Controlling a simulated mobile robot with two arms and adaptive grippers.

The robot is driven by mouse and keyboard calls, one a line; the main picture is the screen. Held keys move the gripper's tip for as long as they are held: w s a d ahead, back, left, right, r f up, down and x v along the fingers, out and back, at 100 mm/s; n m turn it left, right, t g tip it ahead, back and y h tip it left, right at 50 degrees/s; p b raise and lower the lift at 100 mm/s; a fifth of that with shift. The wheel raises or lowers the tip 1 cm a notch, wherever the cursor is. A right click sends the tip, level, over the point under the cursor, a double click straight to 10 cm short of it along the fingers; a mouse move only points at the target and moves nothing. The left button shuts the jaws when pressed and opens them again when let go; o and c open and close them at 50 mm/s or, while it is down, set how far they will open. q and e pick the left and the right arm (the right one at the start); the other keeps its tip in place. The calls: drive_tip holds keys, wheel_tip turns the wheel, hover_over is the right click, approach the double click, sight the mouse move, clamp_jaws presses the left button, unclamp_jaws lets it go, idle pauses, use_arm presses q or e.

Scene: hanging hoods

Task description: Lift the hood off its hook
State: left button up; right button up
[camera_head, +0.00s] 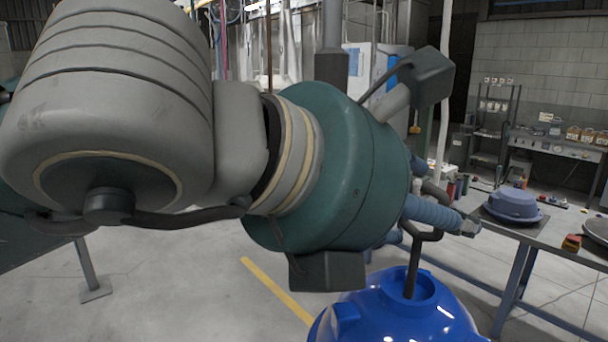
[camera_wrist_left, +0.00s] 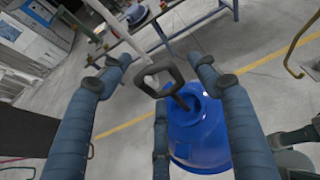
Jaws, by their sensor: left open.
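A glossy blue hood (camera_head: 400,310) hangs low in the head view, cut off by the bottom edge. A dark loop handle (camera_head: 412,265) rises from its top. In the left wrist view the blue hood (camera_wrist_left: 200,135) is below the fingers, and its dark loop (camera_wrist_left: 160,80) lies between them. A pale rod (camera_wrist_left: 125,35) reaches down to the loop; the exact hook contact is unclear. My left gripper (camera_wrist_left: 160,78) is open around the loop, its blue-grey fingers apart. In the head view my left gripper (camera_head: 440,205) is partly hidden by my own wrist.
A workbench (camera_head: 560,240) on the right holds a blue-grey hood-like object (camera_head: 513,204) and small items. A shelf rack (camera_head: 495,120) stands behind. A yellow line (camera_head: 278,290) crosses the open grey floor.

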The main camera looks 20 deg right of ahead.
use_arm(q)
drive_tip(key=shift+w+d+f, duration=0.2)
drive_tip(key=shift+d+f, duration=0.1)
drive_tip(key=shift+d, duration=0.15)
